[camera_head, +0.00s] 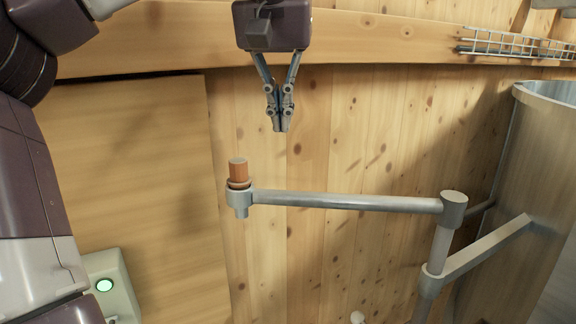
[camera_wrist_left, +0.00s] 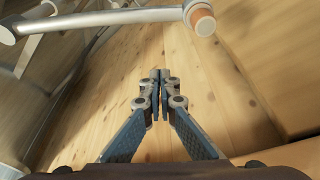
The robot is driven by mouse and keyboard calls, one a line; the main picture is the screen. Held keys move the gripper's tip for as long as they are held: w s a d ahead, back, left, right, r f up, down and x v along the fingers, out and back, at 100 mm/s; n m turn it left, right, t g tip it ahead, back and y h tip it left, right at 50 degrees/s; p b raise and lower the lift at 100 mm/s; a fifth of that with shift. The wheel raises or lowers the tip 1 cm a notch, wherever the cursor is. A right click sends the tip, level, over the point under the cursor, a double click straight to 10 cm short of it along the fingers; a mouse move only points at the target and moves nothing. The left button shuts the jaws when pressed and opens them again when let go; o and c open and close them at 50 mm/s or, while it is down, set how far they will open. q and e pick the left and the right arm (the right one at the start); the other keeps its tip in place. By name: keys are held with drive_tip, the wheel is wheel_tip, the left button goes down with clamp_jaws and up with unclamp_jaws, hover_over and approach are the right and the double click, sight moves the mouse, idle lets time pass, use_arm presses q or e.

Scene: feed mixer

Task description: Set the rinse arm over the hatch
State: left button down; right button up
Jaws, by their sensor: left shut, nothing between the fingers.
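The rinse arm (camera_head: 345,201) is a grey metal tube running level from a pivot post (camera_head: 440,250) on the right to a free end with an upright orange-brown knob (camera_head: 238,170). My left gripper (camera_head: 279,128) is shut and empty, above and a little right of the knob in the head view, and apart from it. In the left wrist view the shut fingers (camera_wrist_left: 159,78) point at bare wood, with the rinse arm (camera_wrist_left: 110,18) and its knob (camera_wrist_left: 203,20) beyond them at the top. I cannot make out the hatch. My right gripper is not in view.
A large grey metal vessel (camera_head: 530,180) stands at the right, with a bracket (camera_head: 478,247) joining it to the post. A metal ladder-like rack (camera_head: 515,45) lies at the upper right. A pale box with a green-lit button (camera_head: 104,285) is at the lower left.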

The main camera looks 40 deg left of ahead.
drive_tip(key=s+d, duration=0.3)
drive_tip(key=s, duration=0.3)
use_arm(q)
wheel_tip(320, 180, down, 10)
drive_tip(key=s+d+p, duration=0.1)
drive_tip(key=p, duration=0.2)
drive_tip(key=shift+s+r, duration=0.15)
drive_tip(key=shift+s, duration=0.2)
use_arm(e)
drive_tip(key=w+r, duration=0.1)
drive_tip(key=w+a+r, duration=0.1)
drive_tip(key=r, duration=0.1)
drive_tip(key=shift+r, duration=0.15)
use_arm(q)
drive_tip(key=shift+s, duration=0.1)
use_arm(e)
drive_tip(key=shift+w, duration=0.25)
